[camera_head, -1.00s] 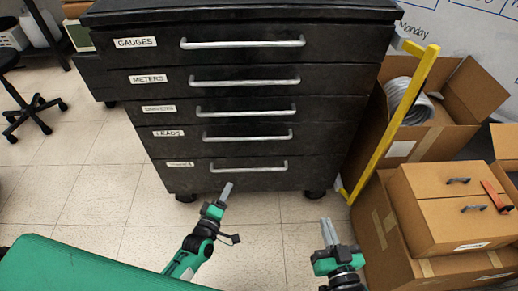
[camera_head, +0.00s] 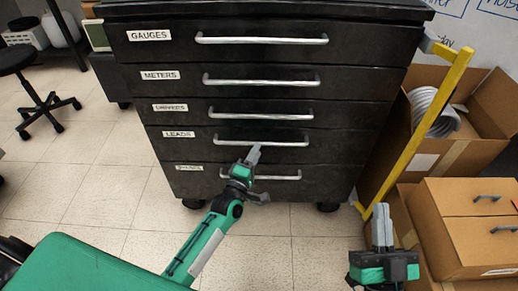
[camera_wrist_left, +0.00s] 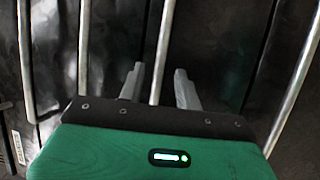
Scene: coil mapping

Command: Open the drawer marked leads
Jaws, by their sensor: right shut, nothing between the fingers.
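The leads drawer (camera_head: 345,142) is shut, fourth from the top of the black cabinet, with a white label (camera_head: 179,134) at its left. Its silver bar handle (camera_head: 285,143) runs level across the front. My left gripper (camera_head: 253,153) is open just in front of this handle, overlapping its lower middle. In the left wrist view a handle bar (camera_wrist_left: 161,50) lies between the two spread fingers of my left gripper (camera_wrist_left: 160,85); contact cannot be told. My right gripper (camera_head: 382,230) is shut and empty at the lower right, away from the cabinet.
The gauges (camera_head: 170,36), meters, and other drawers are shut, with similar handles. The bottom drawer handle (camera_head: 280,178) is close below my left gripper. A yellow rail (camera_head: 415,130) and cardboard boxes (camera_head: 470,215) stand at the right.

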